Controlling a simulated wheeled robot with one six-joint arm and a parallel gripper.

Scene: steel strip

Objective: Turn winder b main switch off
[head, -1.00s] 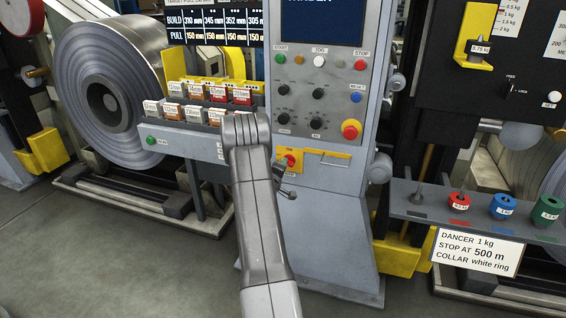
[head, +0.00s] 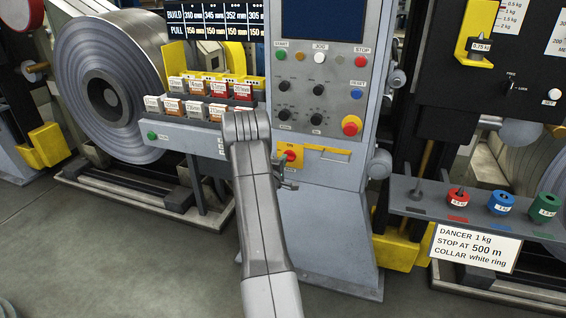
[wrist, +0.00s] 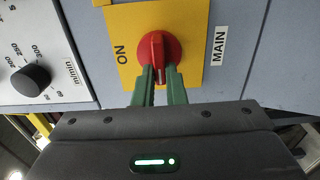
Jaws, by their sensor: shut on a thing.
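The main switch is a red rotary knob (wrist: 158,55) on a yellow plate (wrist: 110,35), beside a label reading MAIN (wrist: 219,46). The plate's ON mark (wrist: 122,54) lies to the left in the wrist view. The knob's handle points down the wrist picture, square to the ON direction. My gripper (wrist: 161,84) has its green fingers on both sides of the handle and is shut on it. In the head view the red knob (head: 291,155) sits low on the grey cabinet (head: 320,200). My arm hides part of the gripper there. The cabinet's screen (head: 322,18) is dark.
Above the switch are several buttons and black dials, with a red emergency button (head: 351,125) on the right. A bin rack (head: 205,105) stands left of my arm. A weight shelf (head: 475,211) is at right.

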